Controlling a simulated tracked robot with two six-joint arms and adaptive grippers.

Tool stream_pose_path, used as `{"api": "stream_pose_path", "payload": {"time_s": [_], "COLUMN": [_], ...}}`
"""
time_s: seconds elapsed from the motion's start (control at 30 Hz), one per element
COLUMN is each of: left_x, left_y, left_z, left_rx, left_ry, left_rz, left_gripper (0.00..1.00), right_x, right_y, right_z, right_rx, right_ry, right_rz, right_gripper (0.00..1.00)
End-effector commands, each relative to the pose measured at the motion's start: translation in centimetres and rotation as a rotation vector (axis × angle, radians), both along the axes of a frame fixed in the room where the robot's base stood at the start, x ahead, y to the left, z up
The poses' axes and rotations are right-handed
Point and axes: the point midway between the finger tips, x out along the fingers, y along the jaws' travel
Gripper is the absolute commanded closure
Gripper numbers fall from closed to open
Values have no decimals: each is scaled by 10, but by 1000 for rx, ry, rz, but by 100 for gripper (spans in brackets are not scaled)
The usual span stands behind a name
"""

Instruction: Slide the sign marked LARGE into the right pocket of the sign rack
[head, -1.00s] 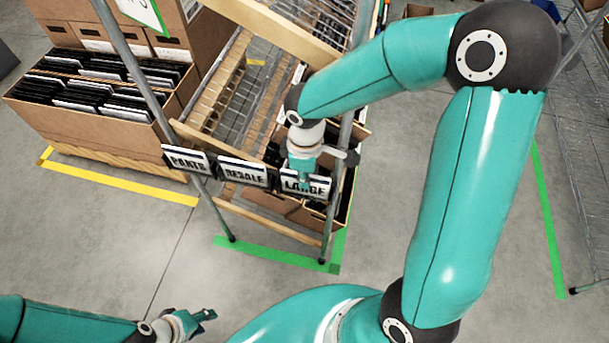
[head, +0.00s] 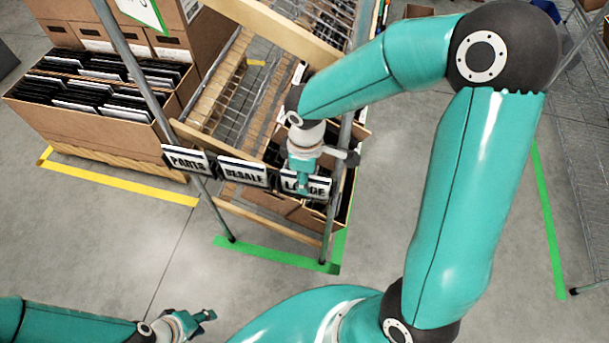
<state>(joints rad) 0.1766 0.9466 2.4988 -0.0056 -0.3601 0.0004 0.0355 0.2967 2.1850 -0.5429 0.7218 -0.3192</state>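The sign rack holds a row of dark pockets on the front of a tilted wooden shelf frame. The LARGE sign (head: 319,190) is white with black letters and stands at the right pocket (head: 329,200), the lower part of its face bordered by the pocket. I cannot tell how deep it sits. My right gripper (head: 303,187) reaches down from above onto the sign, and a finger covers the middle of its lettering. Its other finger is hidden, so its grip is unclear. My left gripper (head: 207,315) is low at bottom left, away from the rack, its opening too small to judge.
The PARTS sign (head: 187,161) and RESALE sign (head: 244,175) stand in the left and middle pockets. Metal posts (head: 338,195) flank the rack. A carton of dark files (head: 80,118) is at left. Open floor lies in front, with green tape (head: 270,255).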

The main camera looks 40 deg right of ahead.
Motion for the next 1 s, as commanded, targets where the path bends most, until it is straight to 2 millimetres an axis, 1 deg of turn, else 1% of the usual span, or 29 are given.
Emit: {"api": "stream_pose_path", "payload": {"time_s": [0.17,0.27,0.37,0.6,0.7,0.83,1.0], "left_x": [0,0,0,0,0,0,0], "left_y": [0,0,0,0,0,0,0], "left_z": [1,1,1,0,0,0,0], "left_rx": [0,0,0,0,0,0,0], "left_ry": [0,0,0,0,0,0,0], "left_rz": [0,0,0,0,0,0,0], "left_gripper": [60,60,60,60,60,60,60], "right_x": [1,1,1,1,1,0,0], "right_y": [0,0,0,0,0,0,0], "right_z": [7,19,37,85,101,114,119], "right_rx": [-2,-1,0,0,0,1,1], "right_ry": [-3,-5,-6,-5,-4,-2,1], "right_rz": [0,-1,-1,0,1,0,0], "right_gripper": [61,61,61,61,61,61,61]}}
